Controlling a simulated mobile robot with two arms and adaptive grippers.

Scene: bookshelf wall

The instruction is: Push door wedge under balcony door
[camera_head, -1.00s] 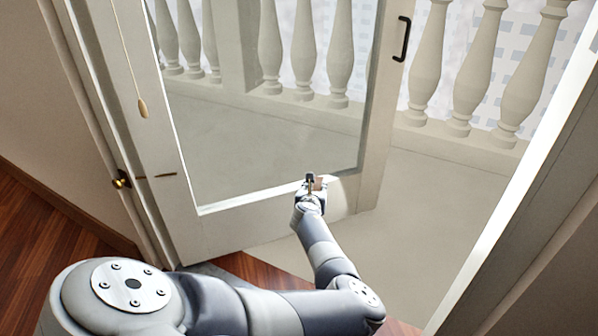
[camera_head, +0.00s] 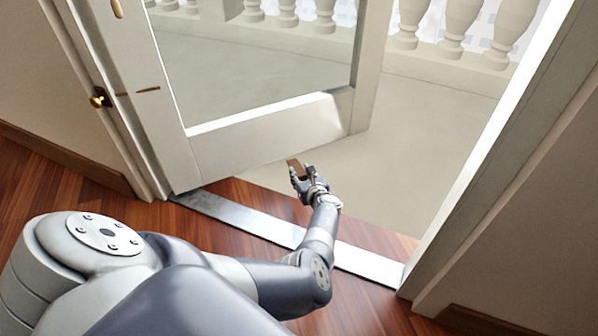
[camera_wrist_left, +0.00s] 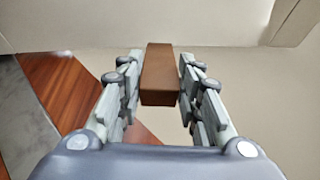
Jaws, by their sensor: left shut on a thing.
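The brown door wedge (camera_head: 294,169) is between the fingers of my left gripper (camera_head: 303,175). In the left wrist view the left gripper (camera_wrist_left: 160,90) is shut on the wedge (camera_wrist_left: 160,72), which points away from the palm. The white balcony door (camera_head: 270,138) with its glass pane stands open outward. The wedge is in front of the door's bottom rail, near its lower edge; I cannot tell whether it touches the door or the floor. The wedge's far end shows beyond the fingertips. My right gripper is not in view.
A white door frame (camera_head: 490,150) stands at right. Stone balusters (camera_head: 455,28) line the back. Balcony floor right of the door is clear.

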